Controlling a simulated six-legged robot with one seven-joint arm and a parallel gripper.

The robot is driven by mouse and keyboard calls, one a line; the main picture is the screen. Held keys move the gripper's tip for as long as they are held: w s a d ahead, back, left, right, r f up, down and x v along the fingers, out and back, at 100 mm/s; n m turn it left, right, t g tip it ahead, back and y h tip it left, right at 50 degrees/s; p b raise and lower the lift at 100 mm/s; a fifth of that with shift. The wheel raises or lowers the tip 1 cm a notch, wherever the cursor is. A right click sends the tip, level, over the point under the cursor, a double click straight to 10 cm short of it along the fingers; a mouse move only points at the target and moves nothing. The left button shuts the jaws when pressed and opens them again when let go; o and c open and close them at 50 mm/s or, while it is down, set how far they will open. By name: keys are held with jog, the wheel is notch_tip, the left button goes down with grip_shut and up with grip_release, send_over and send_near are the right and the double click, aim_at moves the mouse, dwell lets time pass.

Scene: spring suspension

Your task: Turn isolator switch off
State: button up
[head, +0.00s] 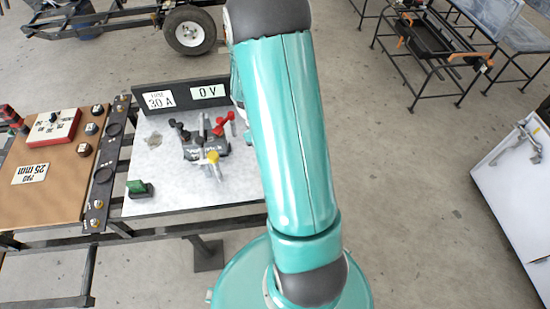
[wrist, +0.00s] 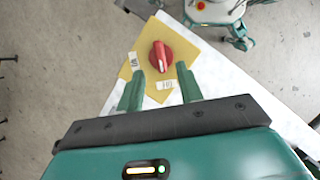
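The isolator switch is a red rotary knob (wrist: 161,56) on a yellow plate (wrist: 190,62) in the wrist view. A pale pointer line on the knob runs nearly up and down in the picture, its lower end towards the lower label (wrist: 165,84). A second small label (wrist: 134,60) is at the knob's left; I cannot read either surely. My gripper (wrist: 160,72) is open, with its two green fingers apart. Their tips appear just short of the knob, one to each side; contact cannot be told. I do not see the knob or my gripper in the head view.
A grey board (head: 160,190) with red, black and yellow clamps stands left of my arm in the head view. A brown board (head: 65,195) with a red and white box is further left. A white panel (head: 520,200) stands at right; black metal racks (head: 440,50) are behind.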

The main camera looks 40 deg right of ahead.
jog(key=v, duration=0.8)
jog(key=shift+r, duration=0.15)
jog(key=shift+w, duration=0.1)
jog(key=s+a+r+m+t, duration=0.1)
jog(key=s+a+r+t, duration=0.4)
jog(key=a+r, duration=0.5)
jog(key=s+a+r+m+t+y, duration=0.1)
jog(key=s+a+r+t, duration=0.4)
jog(key=a+r, duration=0.6)
jog(key=shift+s+a+r, duration=0.25)
jog(key=shift+s+r, duration=0.05)
jog(key=shift+r, duration=0.6)
